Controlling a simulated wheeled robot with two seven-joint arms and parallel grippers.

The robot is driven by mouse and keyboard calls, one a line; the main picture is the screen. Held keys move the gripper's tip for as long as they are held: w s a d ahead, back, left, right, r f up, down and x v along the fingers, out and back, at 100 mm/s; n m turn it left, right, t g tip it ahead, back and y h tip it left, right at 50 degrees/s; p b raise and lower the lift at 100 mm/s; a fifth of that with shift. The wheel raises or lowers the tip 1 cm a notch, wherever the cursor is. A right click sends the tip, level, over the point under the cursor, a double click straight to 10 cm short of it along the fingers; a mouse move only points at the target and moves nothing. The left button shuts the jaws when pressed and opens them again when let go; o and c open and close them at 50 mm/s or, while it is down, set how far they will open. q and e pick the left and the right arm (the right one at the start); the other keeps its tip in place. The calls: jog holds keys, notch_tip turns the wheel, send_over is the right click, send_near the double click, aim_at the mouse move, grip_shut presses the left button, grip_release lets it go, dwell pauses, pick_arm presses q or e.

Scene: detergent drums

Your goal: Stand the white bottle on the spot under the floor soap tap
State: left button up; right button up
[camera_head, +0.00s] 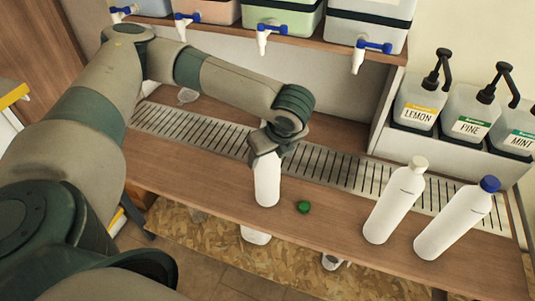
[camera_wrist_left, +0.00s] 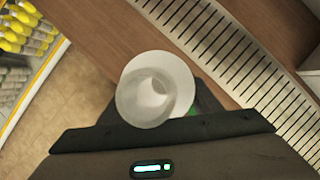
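My left gripper (camera_head: 267,152) is around the upper part of an uncapped white bottle (camera_head: 267,185) at the counter's front. In the left wrist view the bottle's open mouth (camera_wrist_left: 153,88) shows between the fingers, which look closed on it. The bottle is upright; I cannot tell whether its base touches the counter. A green cap (camera_head: 303,207) lies on the wood just right of it. Drums with blue-handled taps stand on the shelf above, including a green drum (camera_head: 283,16) with a tap (camera_head: 264,38). Their labels are cut off, so I cannot tell which is floor soap. My right gripper is out of view.
A slotted metal drip grate (camera_head: 220,133) runs along the counter behind the bottle. A cream-capped white bottle (camera_head: 394,205) and a blue-capped white bottle (camera_head: 458,220) stand to the right. Pump bottles, including one marked LEMON (camera_head: 420,106), stand in a rack at the back right.

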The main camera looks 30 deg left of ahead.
pick_arm(q)
jog(key=o, duration=0.3)
jog(key=shift+r, duration=0.2)
jog(key=b+v, duration=0.1)
jog(key=v, duration=1.1)
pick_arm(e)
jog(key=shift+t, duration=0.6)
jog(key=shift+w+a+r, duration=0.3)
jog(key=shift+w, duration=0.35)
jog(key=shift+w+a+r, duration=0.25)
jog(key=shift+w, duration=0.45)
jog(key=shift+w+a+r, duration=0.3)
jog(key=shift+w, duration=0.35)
pick_arm(q)
jog(key=shift+c, duration=0.3)
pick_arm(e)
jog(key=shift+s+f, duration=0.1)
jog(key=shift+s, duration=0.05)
